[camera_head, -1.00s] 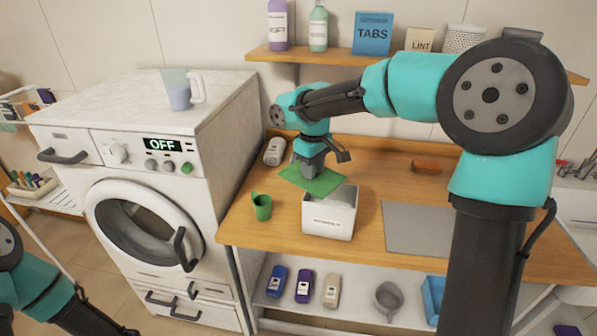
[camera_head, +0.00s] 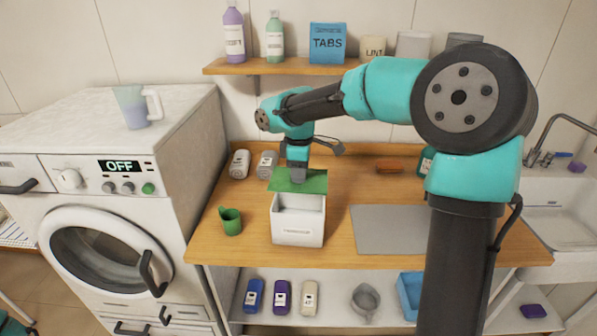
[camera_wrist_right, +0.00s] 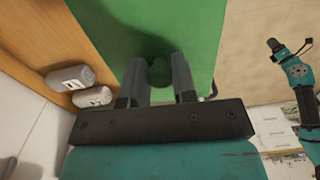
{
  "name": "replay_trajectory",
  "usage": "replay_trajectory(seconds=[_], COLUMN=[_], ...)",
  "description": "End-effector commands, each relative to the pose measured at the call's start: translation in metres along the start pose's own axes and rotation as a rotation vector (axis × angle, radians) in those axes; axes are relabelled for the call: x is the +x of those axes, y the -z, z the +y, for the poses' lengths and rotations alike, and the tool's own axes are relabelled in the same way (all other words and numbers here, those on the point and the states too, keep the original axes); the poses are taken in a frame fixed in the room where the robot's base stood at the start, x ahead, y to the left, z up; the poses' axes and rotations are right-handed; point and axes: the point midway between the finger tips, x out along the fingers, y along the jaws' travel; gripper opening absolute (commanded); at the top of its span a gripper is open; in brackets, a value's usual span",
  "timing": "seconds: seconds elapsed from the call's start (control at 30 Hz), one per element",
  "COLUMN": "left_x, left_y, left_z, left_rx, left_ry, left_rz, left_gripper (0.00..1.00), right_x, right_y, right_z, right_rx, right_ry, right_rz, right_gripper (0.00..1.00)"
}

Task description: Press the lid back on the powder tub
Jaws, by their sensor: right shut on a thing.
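The powder tub (camera_head: 298,238) is a white open box with a small front label, standing on the wooden counter. Its inside shows from the front. The lid (camera_head: 316,182) is a flat green square with a round green knob (camera_wrist_right: 159,73). My right gripper (camera_head: 298,177) is shut on the knob, with a finger on each side of it in the wrist view. The lid hangs above the tub's back part, roughly square to it and apart from the front rim. Whether it touches the back rim is hidden. My left gripper does not show; only a bit of that arm shows at bottom left.
A green scoop cup (camera_head: 230,221) stands left of the tub. Two pale bottles (camera_head: 266,164) lie behind it. A grey mat (camera_head: 388,229) lies to the right, with a brush (camera_head: 390,166) behind it. The washing machine (camera_head: 120,200) borders the counter's left end.

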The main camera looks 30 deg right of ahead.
Motion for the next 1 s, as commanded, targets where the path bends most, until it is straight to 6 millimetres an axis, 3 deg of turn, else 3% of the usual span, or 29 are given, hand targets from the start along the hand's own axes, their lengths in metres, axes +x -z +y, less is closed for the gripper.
replay_trajectory(seconds=[1.0], left_x=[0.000], left_y=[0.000], left_z=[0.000], left_rx=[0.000], left_ry=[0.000], left_rz=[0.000], left_gripper=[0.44], right_x=[0.062], right_y=[0.000], right_z=[0.000], right_rx=[0.001], right_ry=[0.001], right_rz=[0.000], right_gripper=[0.04])
